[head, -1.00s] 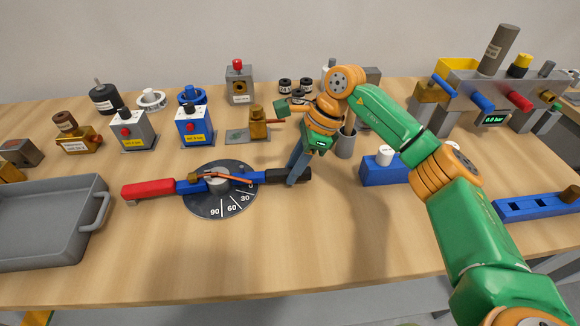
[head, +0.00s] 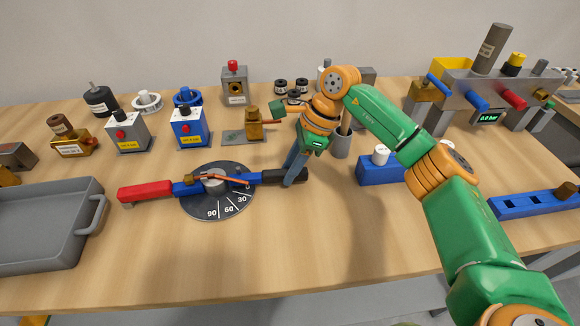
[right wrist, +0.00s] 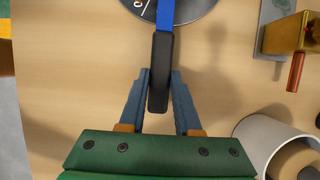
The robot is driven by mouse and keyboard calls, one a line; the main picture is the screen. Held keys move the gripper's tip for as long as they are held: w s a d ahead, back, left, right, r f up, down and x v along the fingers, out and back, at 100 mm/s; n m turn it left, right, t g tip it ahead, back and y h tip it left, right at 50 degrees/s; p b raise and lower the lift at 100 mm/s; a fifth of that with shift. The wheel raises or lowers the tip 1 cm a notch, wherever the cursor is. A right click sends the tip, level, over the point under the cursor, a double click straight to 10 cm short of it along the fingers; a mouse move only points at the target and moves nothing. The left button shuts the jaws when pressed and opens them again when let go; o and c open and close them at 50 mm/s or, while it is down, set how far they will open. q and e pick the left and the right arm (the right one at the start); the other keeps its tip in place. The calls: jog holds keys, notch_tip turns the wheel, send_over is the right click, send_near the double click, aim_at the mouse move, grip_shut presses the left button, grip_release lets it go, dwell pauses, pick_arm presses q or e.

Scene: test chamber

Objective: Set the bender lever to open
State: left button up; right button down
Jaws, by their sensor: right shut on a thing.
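The tube bender has a dark round dial (head: 228,203) with white angle marks, a red grip (head: 145,192) on the left and a blue lever (head: 243,177) ending in a black grip on the right. A copper-coloured tube (head: 225,178) lies across its centre. My right gripper (head: 291,180) is on the black grip at the lever's end. In the right wrist view, the two blue-grey fingers (right wrist: 159,88) stand on either side of the black grip (right wrist: 161,70), shut on it. The lever points right, beyond the low-number side of the dial. My left gripper is out of view.
A brass block with a red-tipped lever (head: 258,125) stands just behind the bender. A grey cup (head: 342,145) stands close behind my right gripper. A blue block (head: 378,171) is to the right and a grey tray (head: 45,215) to the left. The table front is clear.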

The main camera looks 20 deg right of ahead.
jog(key=c, duration=0.6)
grip_release()
